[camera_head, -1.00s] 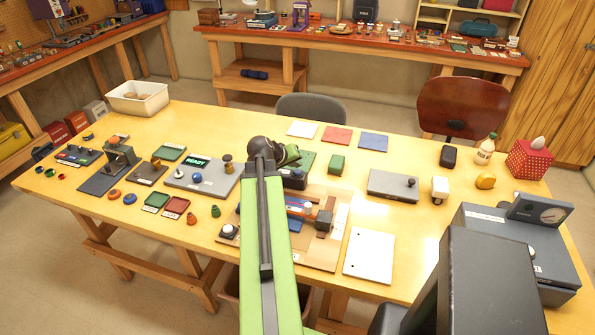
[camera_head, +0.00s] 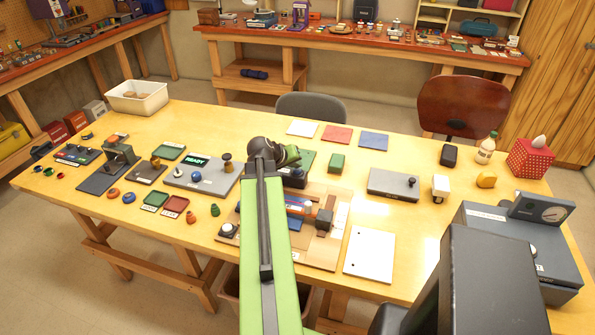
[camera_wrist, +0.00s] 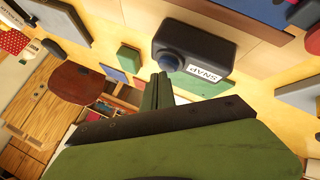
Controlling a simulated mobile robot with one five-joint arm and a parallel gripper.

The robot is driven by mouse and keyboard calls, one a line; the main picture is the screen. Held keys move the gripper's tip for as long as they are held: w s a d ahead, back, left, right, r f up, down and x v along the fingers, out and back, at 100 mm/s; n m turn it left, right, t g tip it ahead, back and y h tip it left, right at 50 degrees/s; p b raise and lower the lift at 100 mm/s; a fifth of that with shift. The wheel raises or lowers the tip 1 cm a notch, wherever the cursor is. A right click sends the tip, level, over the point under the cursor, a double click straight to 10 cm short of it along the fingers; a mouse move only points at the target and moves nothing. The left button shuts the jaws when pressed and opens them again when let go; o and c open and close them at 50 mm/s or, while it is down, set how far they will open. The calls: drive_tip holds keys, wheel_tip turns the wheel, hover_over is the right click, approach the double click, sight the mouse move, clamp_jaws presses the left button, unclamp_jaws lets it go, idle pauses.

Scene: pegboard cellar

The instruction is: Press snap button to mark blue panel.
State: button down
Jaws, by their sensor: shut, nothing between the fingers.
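A blue panel (camera_head: 294,224) lies partly hidden in the wooden fixture (camera_head: 325,247); a blue edge (camera_wrist: 250,14) shows at the top of the wrist view. Another flat blue panel (camera_head: 373,141) lies at the table's back.
A green block (camera_head: 337,163) and a grey plate with a knob (camera_head: 393,184) stand right of the box. A white sheet (camera_head: 369,253) lies at the front. A grey device with a READY display (camera_head: 200,178) is to the left.

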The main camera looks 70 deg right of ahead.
sight(296, 171)
drive_tip(key=shift+f+b, duration=0.5)
drive_tip(key=shift+b, duration=0.05)
idle(0.5)
drive_tip(key=shift+r, duration=0.15)
drive_tip(key=shift+r+p, duration=0.8)
drive_tip(key=shift+p, duration=0.15)
wheel_tip(296, 171, up, 5)
drive_tip(key=p, duration=0.5)
drive_tip(key=shift+r, duration=0.15)
idle(0.4)
